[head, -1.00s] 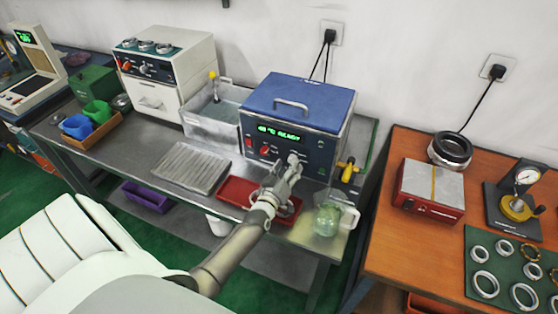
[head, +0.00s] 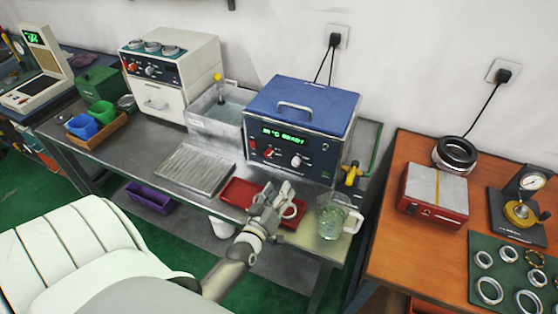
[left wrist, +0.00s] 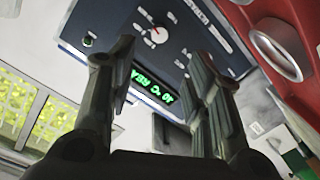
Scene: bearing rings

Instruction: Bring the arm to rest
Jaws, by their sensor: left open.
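My left gripper (head: 272,197) is open and empty. In the head view it is in front of the blue-topped machine, above the red tray (head: 238,193) at the bench's front. A pale ring (head: 290,210) shows at the tray beside the fingers; I cannot tell whether they touch it. In the left wrist view the two dark fingers (left wrist: 160,85) stand apart with nothing between them. The machine's front panel (left wrist: 180,45), with its green display and knobs, shows beyond them. My right gripper is in neither view.
A glass beaker (head: 332,217) stands close to the right of my gripper. A ribbed metal plate (head: 198,168) lies to its left. The machine (head: 300,110) stands behind. The orange table (head: 395,248) holds a red-sided box and several rings.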

